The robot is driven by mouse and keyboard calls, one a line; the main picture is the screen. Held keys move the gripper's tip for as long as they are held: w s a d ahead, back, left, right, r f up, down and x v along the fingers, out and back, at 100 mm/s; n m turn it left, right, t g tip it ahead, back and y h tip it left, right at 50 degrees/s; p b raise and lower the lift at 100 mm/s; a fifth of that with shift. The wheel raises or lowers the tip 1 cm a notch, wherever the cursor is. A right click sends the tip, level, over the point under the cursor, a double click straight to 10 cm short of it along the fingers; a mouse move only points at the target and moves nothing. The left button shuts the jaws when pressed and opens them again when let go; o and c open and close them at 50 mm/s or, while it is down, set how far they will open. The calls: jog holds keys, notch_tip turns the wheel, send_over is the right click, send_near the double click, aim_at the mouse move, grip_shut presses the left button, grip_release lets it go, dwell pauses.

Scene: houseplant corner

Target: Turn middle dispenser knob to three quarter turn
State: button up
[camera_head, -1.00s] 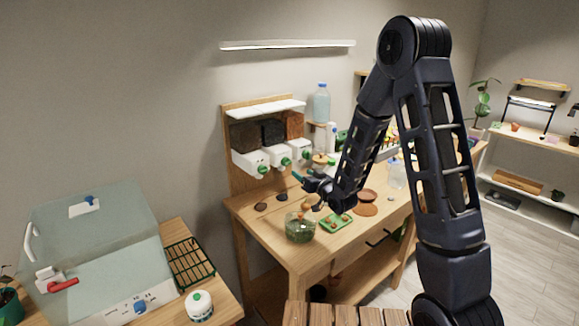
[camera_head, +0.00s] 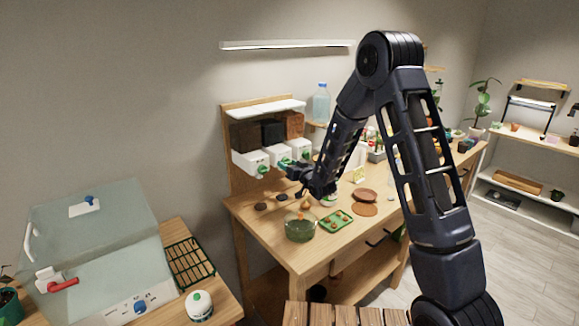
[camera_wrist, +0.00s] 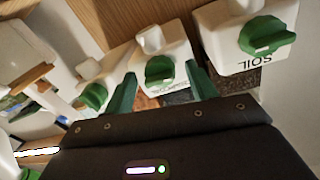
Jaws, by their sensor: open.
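The dispenser has three white spouts with green knobs in a row. The middle dispenser knob (camera_wrist: 159,70) shows in the wrist view with its grip bar roughly crosswise, tilted slightly. My gripper (camera_wrist: 160,72) is open, with one green finger on each side of this knob; I cannot tell whether they touch it. The knob marked SOIL (camera_wrist: 266,36) is to the right in the wrist view, and the third knob (camera_wrist: 95,96) is to the left. In the head view my gripper (camera_head: 291,168) is in front of the spouts and partly covers the middle knob.
Below the dispenser, the wooden table (camera_head: 262,222) holds a green glass bowl (camera_head: 299,230), a green tray (camera_head: 337,219) and terracotta saucers (camera_head: 364,196). A water bottle (camera_head: 321,104) stands right of the dispenser. A clear-lidded box (camera_head: 95,235) stands at the left.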

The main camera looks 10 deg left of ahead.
jog(key=c, duration=1)
jog(key=shift+o, duration=0.2)
jog(key=shift+n, duration=0.7)
jog(key=o, duration=1)
jog(key=shift+c, duration=0.2)
jog(key=v, duration=1.1)
